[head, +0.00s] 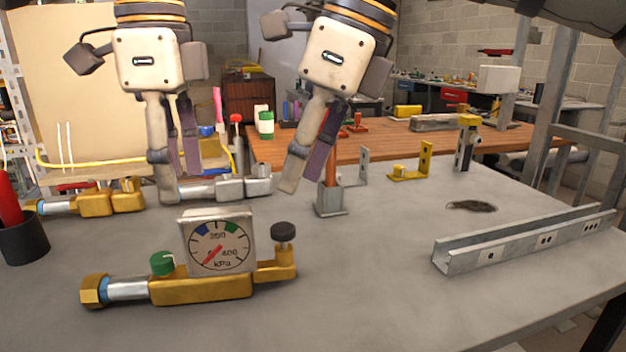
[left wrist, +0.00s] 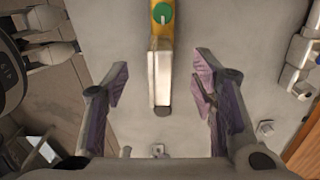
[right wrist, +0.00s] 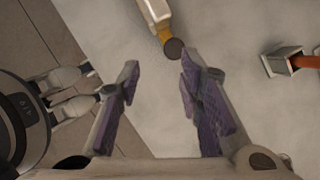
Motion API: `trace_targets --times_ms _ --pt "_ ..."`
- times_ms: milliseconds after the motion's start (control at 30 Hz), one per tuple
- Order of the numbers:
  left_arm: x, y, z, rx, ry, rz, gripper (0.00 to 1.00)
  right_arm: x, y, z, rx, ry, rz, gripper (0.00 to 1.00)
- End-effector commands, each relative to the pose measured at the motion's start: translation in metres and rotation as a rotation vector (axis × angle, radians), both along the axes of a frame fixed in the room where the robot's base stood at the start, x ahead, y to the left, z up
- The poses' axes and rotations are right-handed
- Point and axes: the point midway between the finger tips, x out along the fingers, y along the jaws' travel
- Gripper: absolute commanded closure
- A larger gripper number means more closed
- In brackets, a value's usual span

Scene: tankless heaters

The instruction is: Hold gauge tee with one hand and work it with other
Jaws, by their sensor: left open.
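The gauge tee (head: 205,288) lies on the grey bench in the front left of the head view. It has a brass body, a square dial gauge (head: 217,242), a green knob (head: 162,263) and a black knob (head: 284,232). My left gripper (head: 178,187) is open and empty above and behind the tee. In the left wrist view the gauge (left wrist: 161,78) shows between its fingers, below them. My right gripper (head: 293,186) is open and empty, above and behind the black-knob end. In the right wrist view the black knob (right wrist: 174,49) shows beyond its fingertips.
A square grey holder (head: 331,201) with an orange-handled tool stands behind the tee. Other brass (head: 97,203) and silver (head: 225,189) fittings lie behind it. A metal channel (head: 520,236) lies at right, a dark cup (head: 22,238) at left. The bench between tee and channel is clear.

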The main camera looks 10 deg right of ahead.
Motion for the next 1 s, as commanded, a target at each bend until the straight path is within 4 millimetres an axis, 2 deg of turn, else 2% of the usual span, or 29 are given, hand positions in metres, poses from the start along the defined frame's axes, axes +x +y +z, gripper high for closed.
trace_targets --times_ms 100,300,367,700,833,1000 --pt "0.0 0.0 0.0 0.0 0.0 0.0 0.48 0.01 -0.012 0.011 -0.027 -0.023 -0.059 0.67" --pt "0.0 0.0 -0.006 0.0 0.001 -0.001 0.48 0.011 -0.013 0.012 -0.03 -0.025 -0.069 0.67" --pt "0.0 0.001 -0.015 0.002 0.004 -0.001 0.48 0.011 -0.013 0.011 -0.03 -0.025 -0.069 0.67" --pt "0.0 0.001 -0.095 0.001 0.003 -0.001 0.48 0.011 -0.013 0.011 -0.029 -0.025 -0.067 0.67" --pt "0.0 0.0 -0.113 0.0 0.001 -0.001 0.48 0.011 -0.013 0.011 -0.029 -0.025 -0.067 0.67" --pt "0.0 0.0 -0.121 0.0 0.0 0.001 0.48 0.011 -0.013 0.011 -0.029 -0.025 -0.067 0.67"
